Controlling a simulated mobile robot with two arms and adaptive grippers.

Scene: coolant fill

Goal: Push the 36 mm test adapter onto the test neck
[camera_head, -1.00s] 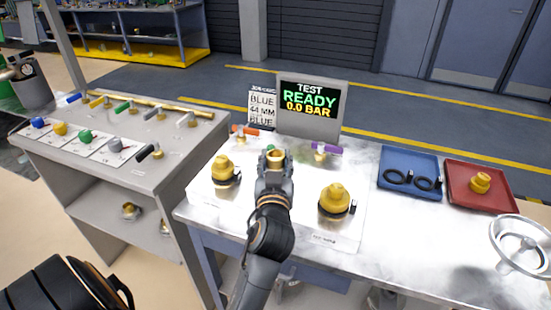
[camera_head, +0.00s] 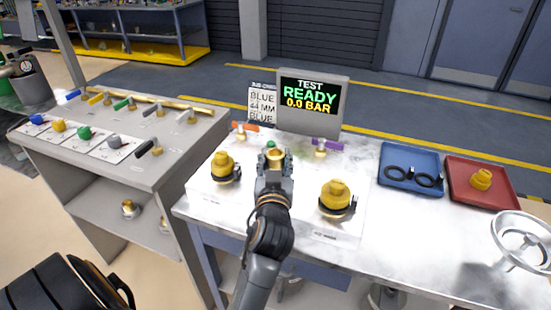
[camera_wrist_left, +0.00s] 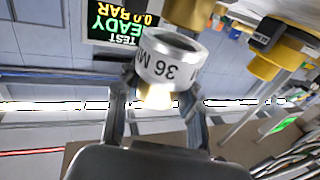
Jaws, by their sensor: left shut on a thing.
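My left gripper (camera_head: 274,160) is shut on the 36 mm adapter, which shows in the left wrist view (camera_wrist_left: 168,62) as a silver collar marked 36 with a brass part between the fingers. The gripper is over the white plate, between a left brass neck (camera_head: 222,163) and a right brass neck (camera_head: 336,195). The plate labels are too small to read, so I cannot tell which is the test neck. In the wrist view a brass part (camera_wrist_left: 188,12) lies just above the adapter's open mouth; contact is unclear.
Orange (camera_head: 245,127) and purple (camera_head: 326,144) valve handles stand behind. The test screen (camera_head: 309,95) reads READY, 0.0 BAR.

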